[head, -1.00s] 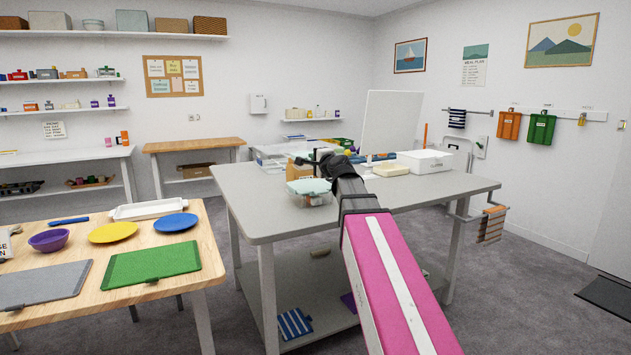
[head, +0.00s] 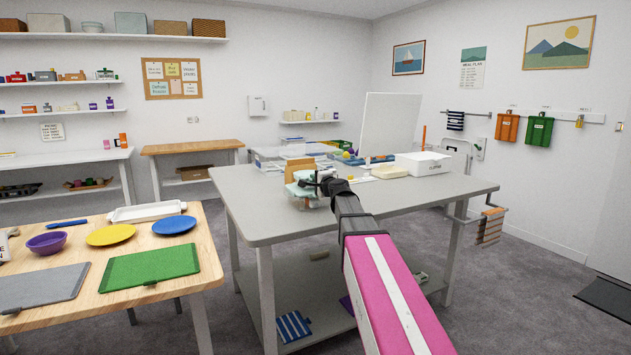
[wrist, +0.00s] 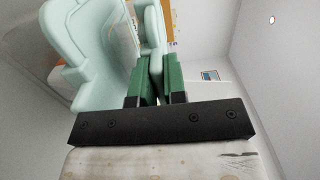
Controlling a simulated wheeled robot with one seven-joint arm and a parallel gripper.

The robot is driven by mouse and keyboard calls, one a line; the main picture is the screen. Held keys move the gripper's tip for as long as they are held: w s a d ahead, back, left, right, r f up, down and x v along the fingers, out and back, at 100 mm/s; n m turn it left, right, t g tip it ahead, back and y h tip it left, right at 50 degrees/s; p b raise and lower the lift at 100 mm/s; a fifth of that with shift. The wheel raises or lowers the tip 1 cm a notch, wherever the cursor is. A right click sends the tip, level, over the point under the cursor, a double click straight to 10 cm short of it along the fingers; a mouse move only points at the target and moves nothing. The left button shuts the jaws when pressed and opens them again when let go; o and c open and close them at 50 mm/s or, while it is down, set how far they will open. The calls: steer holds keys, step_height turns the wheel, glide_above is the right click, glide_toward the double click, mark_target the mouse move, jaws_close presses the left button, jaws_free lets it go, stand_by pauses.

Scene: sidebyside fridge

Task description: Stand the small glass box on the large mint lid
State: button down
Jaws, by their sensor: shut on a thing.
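My gripper (wrist: 157,80) is shut, its green fingers closed around a narrow mint edge in the wrist view. I take the held thing to be the small glass box (wrist: 124,22); its see-through part shows just left of the fingers. A broad, round-edged mint piece (wrist: 82,60) fills the left of that view; I cannot tell whether it is the box's own lid or the large mint lid. In the head view mint parts (head: 304,184) show beside my gripper, above a clear container (head: 313,203) on the grey table. My arm partly hides them.
The grey table (head: 262,219) has a clear front left area. A tan board (head: 297,167) stands behind the container. A cream tray (head: 390,171), a white box (head: 424,163) and a tall white panel (head: 390,122) are farther right. A wooden table (head: 208,262) is at left.

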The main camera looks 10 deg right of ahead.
steer(key=shift+f, duration=0.1)
steer(key=c, duration=1.2)
jaws_free()
steer(key=shift+o, duration=0.2)
steer(key=shift+s, duration=0.2)
steer(key=v, duration=1.1)
steer(key=shift+s+d, duration=0.15)
steer(key=shift+s, duration=0.15)
